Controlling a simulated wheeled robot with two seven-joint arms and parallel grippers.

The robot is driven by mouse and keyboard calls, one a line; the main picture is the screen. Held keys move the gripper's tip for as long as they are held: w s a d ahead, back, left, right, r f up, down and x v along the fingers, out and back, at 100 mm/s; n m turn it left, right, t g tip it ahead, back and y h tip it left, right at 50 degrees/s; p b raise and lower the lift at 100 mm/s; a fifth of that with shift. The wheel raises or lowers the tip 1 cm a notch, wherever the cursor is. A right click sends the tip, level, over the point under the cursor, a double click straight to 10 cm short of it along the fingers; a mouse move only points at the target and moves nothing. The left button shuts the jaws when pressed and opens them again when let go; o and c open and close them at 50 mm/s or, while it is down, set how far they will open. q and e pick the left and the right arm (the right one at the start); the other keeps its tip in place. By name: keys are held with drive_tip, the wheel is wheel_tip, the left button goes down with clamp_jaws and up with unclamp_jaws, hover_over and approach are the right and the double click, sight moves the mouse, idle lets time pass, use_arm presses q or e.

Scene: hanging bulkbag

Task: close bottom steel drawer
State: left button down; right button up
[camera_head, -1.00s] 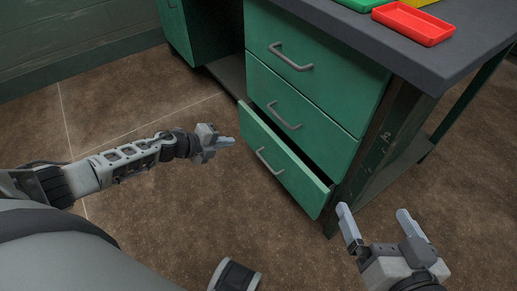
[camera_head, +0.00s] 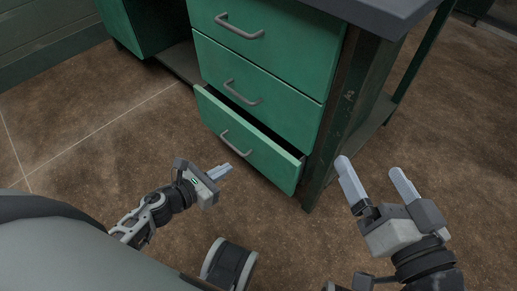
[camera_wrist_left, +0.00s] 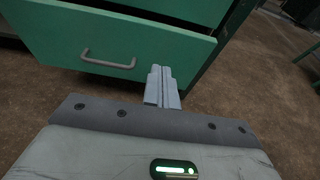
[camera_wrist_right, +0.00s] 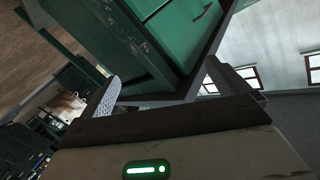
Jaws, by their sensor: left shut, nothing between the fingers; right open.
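The bottom drawer (camera_head: 247,146) is green with a grey bar handle (camera_head: 236,145). It stands partly pulled out below two shut drawers. Its front and handle also show in the left wrist view (camera_wrist_left: 150,48). My left gripper (camera_head: 226,170) is shut and empty, in front of the bottom drawer and low near the floor, apart from it in the head view. In the left wrist view its fingertips (camera_wrist_left: 162,72) overlap the lower right part of the drawer front; contact cannot be told. My right gripper (camera_head: 375,175) is open and empty, right of the cabinet.
The middle drawer (camera_head: 254,80) and top drawer (camera_head: 270,27) are closed. The dark worktop (camera_head: 375,12) overhangs them. A table leg (camera_head: 335,120) stands just right of the drawers. The brown floor (camera_head: 110,130) in front is clear.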

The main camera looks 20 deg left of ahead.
use_arm(q)
drive_tip(key=b, duration=0.1)
approach(264, 145)
drive_tip(key=f, duration=0.1)
drive_tip(key=x, duration=0.5)
drive_tip(key=shift+r+b, duration=0.35)
drive_tip(key=shift+r, duration=0.1)
drive_tip(key=shift+w+d, duration=0.25)
drive_tip(key=shift+w, duration=0.3)
use_arm(e)
drive_tip(key=shift+w+r+t+y, duration=0.2)
drive_tip(key=shift+r+t+y, duration=0.15)
drive_tip(key=shift+r, duration=0.2)
use_arm(q)
drive_tip(key=shift+w, duration=0.1)
use_arm(e)
drive_tip(key=shift+f, duration=0.1)
